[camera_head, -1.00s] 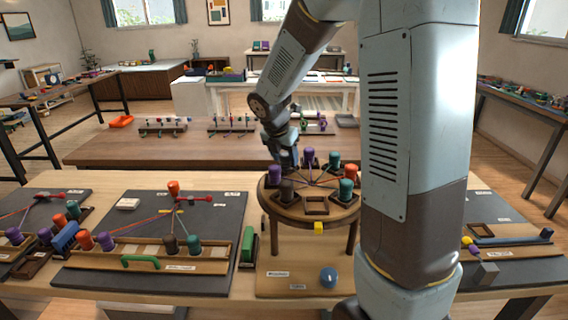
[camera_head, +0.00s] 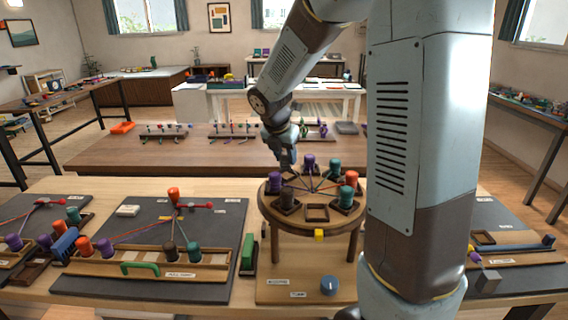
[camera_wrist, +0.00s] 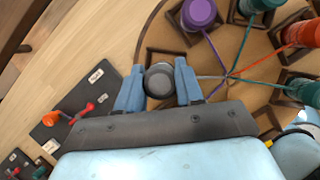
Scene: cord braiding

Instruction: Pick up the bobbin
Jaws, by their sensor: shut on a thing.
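The grey bobbin (camera_wrist: 159,80) is between the two blue fingers of my gripper (camera_wrist: 158,86) in the wrist view. The fingers are shut on its sides. A grey cord runs from it to the centre of the round wooden stand (camera_head: 274,214). A square wooden holder shows around and behind it; I cannot tell whether the bobbin is seated or lifted clear. In the head view my gripper (camera_head: 287,158) is over the back left of the stand, and the held bobbin is not clearly visible there.
Beside the held bobbin stand a purple bobbin (camera_wrist: 199,13) and a teal one (camera_wrist: 255,5). An empty square holder (camera_head: 317,219) is at the front.

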